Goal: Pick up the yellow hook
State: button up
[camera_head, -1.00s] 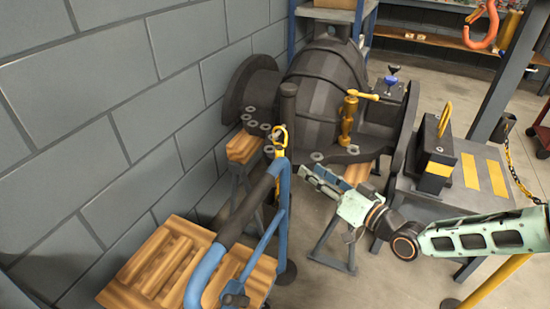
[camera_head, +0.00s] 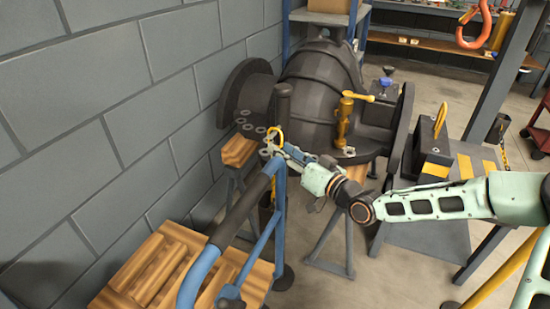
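The blue cart handle (camera_head: 198,272) with its dark grip runs below my gripper, beside a wooden pallet (camera_head: 150,270). The big dark casing (camera_head: 325,75) with a brass valve (camera_head: 343,120) stands behind. A dark block with a yellow handle (camera_head: 432,150) is at right.

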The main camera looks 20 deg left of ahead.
grip_shut()
jog(key=shift+r, duration=0.1)
dwell(0.5)
jog(key=shift+r+p, duration=0.35)
jog(key=shift+r, duration=0.3)
jog(key=s, duration=0.5)
jog(key=f+p+v, duration=0.2)
jog(key=v, duration=1.4)
jog(key=shift+s+f, duration=0.2)
jog(key=shift+s, duration=0.1)
